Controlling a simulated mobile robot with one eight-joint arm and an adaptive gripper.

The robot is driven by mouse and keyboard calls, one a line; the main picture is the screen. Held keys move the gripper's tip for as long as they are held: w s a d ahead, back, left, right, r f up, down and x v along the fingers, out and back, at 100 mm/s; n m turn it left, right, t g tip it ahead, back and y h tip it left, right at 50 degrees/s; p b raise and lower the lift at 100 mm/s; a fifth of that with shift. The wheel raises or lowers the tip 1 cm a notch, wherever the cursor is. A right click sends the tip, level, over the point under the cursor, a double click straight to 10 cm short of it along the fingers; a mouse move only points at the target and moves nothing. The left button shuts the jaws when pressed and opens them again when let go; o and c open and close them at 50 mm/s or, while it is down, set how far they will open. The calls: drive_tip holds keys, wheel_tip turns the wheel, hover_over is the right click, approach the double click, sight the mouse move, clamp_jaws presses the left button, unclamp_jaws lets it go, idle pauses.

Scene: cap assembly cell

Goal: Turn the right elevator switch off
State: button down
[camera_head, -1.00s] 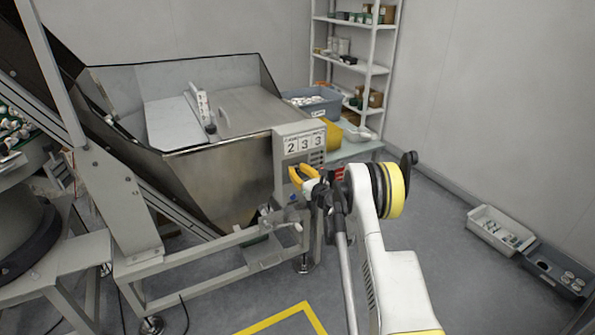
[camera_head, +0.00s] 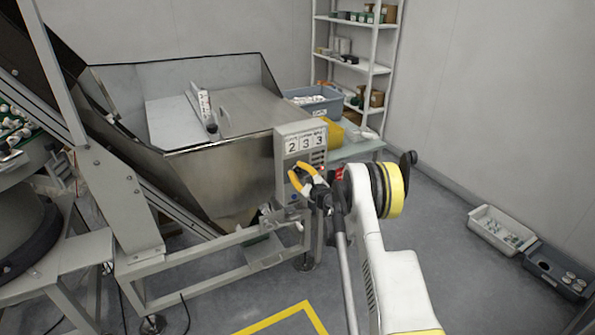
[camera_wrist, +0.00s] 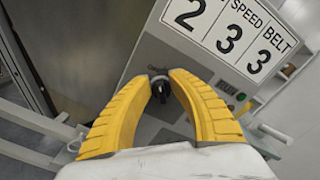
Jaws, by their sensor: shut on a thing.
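A grey control box (camera_head: 291,139) with "2 3 3" number plates stands on the machine frame in the head view; it also shows in the wrist view (camera_wrist: 200,62). A black rotary switch (camera_wrist: 160,88) on its face sits between my fingertips. My gripper (camera_head: 300,178) has yellow fingers and is at the lower part of the box face. In the wrist view my gripper (camera_wrist: 163,76) is closed around the switch, one finger on each side. The switch's exact pointer angle is hard to read. Another dark knob (camera_wrist: 226,87) lies to its right, clear of the fingers.
A large metal hopper (camera_head: 215,180) stands left of the box. Behind it are a shelf rack (camera_head: 370,70) and a blue-grey bin (camera_head: 315,100). Two trays (camera_head: 500,230) lie on the floor at right. The floor around them is clear.

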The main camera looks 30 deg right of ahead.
drive_tip(key=shift+n, duration=0.6)
drive_tip(key=c, duration=1.2)
unclamp_jaws()
drive_tip(key=shift+o, duration=0.2)
drive_tip(key=s, duration=1.2)
drive_tip(key=shift+d, duration=0.2)
